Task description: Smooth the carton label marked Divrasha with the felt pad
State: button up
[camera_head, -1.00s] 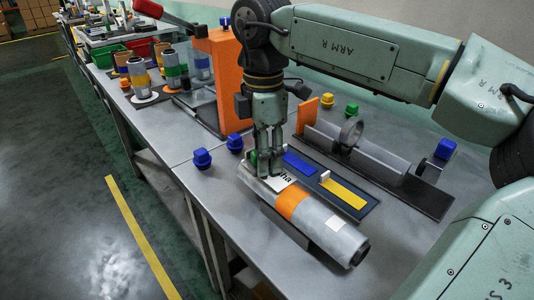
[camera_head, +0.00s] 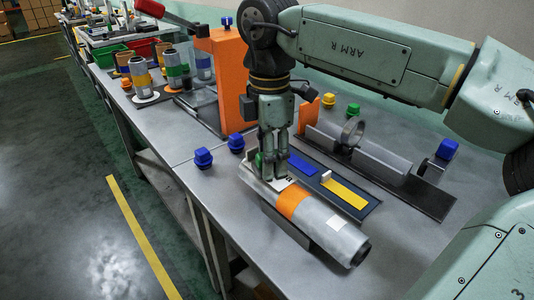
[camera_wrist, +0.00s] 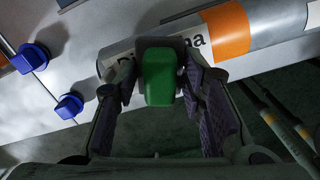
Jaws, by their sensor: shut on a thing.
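A silvery roll (camera_head: 325,222) lies at the front of the bench with an orange band (camera_head: 292,202) around it. Its white label (camera_head: 268,184) is left of the band. In the wrist view the label (camera_wrist: 198,41) shows black letters at both sides of my gripper, and the middle of the word is hidden. My gripper (camera_head: 270,172) points down at the label and is shut on a green block, seemingly the felt pad (camera_wrist: 159,78). The pad is over the label's middle; I cannot tell whether it touches.
A dark tray (camera_head: 368,210) with a blue strip (camera_head: 302,163) and a yellow strip (camera_head: 344,194) lies behind the roll. Blue knobs (camera_head: 203,157) stand to the left. An orange press (camera_head: 222,85) and a dark rail fixture (camera_head: 405,186) stand farther back.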

aim_at(285, 182)
jog(key=shift+s+d, duration=0.1)
jog(key=shift+d, duration=0.05)
jog(key=shift+s+d, duration=0.4)
jog(key=shift+s, duration=0.05)
dwell(0.5)
jog(key=shift+s+d, duration=0.5)
jog(key=shift+s+d, duration=0.1)
jog(key=shift+d, duration=0.05)
jog(key=shift+s+d+b, duration=0.3)
jog(key=shift+s+d, duration=0.05)
jog(key=shift+s, duration=0.05)
dwell(0.4)
